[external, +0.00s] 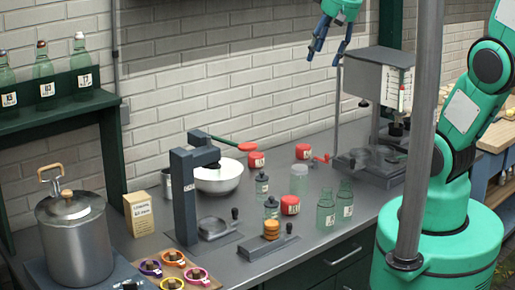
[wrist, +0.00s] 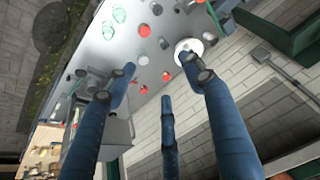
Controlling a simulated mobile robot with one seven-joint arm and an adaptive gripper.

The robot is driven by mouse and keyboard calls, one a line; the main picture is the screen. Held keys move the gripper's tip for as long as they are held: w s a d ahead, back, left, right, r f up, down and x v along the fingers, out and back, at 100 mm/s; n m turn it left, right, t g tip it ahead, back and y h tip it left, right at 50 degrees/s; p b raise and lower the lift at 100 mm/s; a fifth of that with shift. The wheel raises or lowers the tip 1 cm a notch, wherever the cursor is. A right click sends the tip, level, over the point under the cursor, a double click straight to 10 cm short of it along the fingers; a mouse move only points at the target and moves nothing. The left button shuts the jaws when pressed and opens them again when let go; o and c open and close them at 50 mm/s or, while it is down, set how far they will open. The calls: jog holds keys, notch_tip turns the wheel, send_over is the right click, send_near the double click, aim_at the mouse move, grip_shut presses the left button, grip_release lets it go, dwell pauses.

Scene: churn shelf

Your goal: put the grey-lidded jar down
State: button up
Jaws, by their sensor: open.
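My gripper (external: 324,58) is open and empty, raised high above the back of the counter in the external view. Its blue fingers are spread wide in the wrist view (wrist: 160,88), with nothing between them. Two small jars with grey lids stand on the counter, one farther back (external: 262,184) and one nearer the front (external: 271,208). I cannot tell which one the task means. Both stand upright, well below and left of my gripper and apart from it. In the wrist view the counter items are too small to tell the jars apart surely.
The grey counter (external: 335,240) holds red-lidded jars (external: 291,205), clear bottles (external: 325,211), a white bowl (external: 218,178) and a dark press (external: 184,195). A tall machine (external: 378,85) stands right of my gripper. A metal pot (external: 75,240) stands at left. A pole crosses the right side.

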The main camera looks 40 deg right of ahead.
jog(key=s+f+t, duration=0.1)
jog(key=s+f, duration=0.1)
jog(key=s, duration=0.8)
jog(key=shift+s+f+n, duration=0.35)
jog(key=shift+n, duration=0.05)
jog(key=shift+d+f, duration=0.1)
notch_tip(320, 180, down, 13)
jog(key=b, duration=1.3)
jog(key=shift+w, duration=0.15)
